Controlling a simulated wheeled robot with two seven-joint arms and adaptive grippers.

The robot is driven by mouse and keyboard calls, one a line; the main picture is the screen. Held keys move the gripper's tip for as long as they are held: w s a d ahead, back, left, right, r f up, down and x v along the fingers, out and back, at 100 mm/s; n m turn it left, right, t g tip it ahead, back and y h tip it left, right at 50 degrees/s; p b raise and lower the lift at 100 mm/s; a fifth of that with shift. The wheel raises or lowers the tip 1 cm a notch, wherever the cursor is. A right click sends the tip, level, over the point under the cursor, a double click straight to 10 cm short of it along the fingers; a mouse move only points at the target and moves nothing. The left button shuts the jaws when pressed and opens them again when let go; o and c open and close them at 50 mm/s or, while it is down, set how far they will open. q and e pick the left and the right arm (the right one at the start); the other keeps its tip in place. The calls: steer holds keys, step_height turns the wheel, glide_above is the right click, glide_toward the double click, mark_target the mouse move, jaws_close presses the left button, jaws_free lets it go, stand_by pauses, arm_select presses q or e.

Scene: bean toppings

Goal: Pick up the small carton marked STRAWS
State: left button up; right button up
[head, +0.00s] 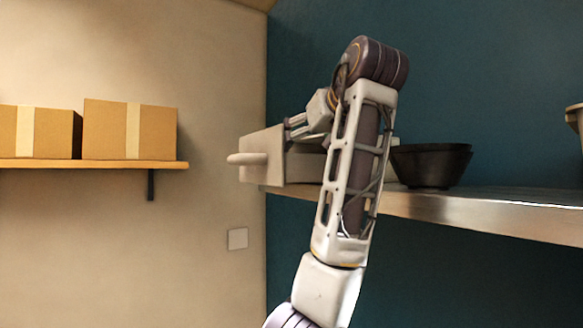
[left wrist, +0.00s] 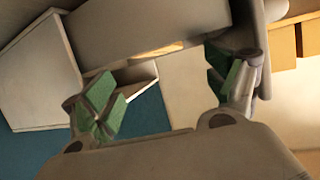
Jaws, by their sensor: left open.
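No carton with a readable STRAWS marking shows in either view. My left gripper (left wrist: 170,84) is open, with its green-padded fingers spread wide in the left wrist view. Nothing is held between the pads. In the head view my left gripper (head: 297,128) is small and partly hidden behind my own arm. It is close to a pale drawer-like box (head: 264,155) with a rounded handle (head: 246,159) on its front. I cannot tell whether it touches the box. The inside of the box is hidden. My right gripper is not in view.
A metal shelf (head: 480,205) runs along the teal wall and carries stacked black bowls (head: 429,165). A wooden shelf (head: 90,164) at the left holds two brown cardboard boxes (head: 150,131). Part of another vessel (head: 575,117) shows at the right edge. The space below the shelves looks clear.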

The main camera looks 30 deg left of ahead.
arm_select(q)
steer(key=shift+p+x, duration=0.3)
steer(key=shift+x, duration=1.4)
steer(key=shift+p+x, duration=0.75)
steer(key=shift+x, duration=1.95)
steer(key=c, duration=1.3)
